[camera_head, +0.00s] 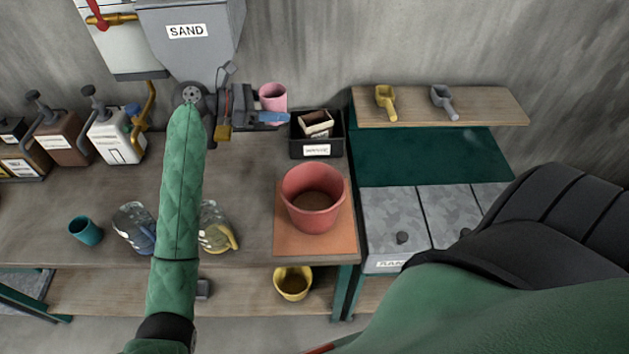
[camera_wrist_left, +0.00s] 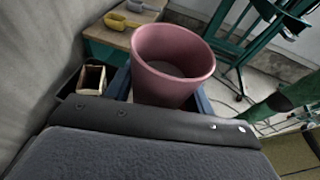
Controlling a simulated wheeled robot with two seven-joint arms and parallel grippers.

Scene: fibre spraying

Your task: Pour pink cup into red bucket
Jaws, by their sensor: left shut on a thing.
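The pink cup (camera_head: 273,97) is at the back of the bench in the head view, held upright or nearly so. My left gripper (camera_head: 268,118) is shut on it. The left wrist view shows the pink cup (camera_wrist_left: 173,62) large, between blue fingers, with something greyish inside at the bottom. The red bucket (camera_head: 313,198) stands on an orange mat (camera_head: 290,245) at the right end of the bench, in front and to the right of the cup. The bucket is open at the top and looks brown inside. My right gripper is not in view.
A black bin (camera_head: 333,150) with a small box stands behind the bucket. The grey SAND hopper (camera_head: 195,40) hangs above my left wrist. Two jugs (camera_head: 134,225) and a teal cup (camera_head: 85,230) stand at the left. A shelf (camera_head: 440,108) holds two scoops.

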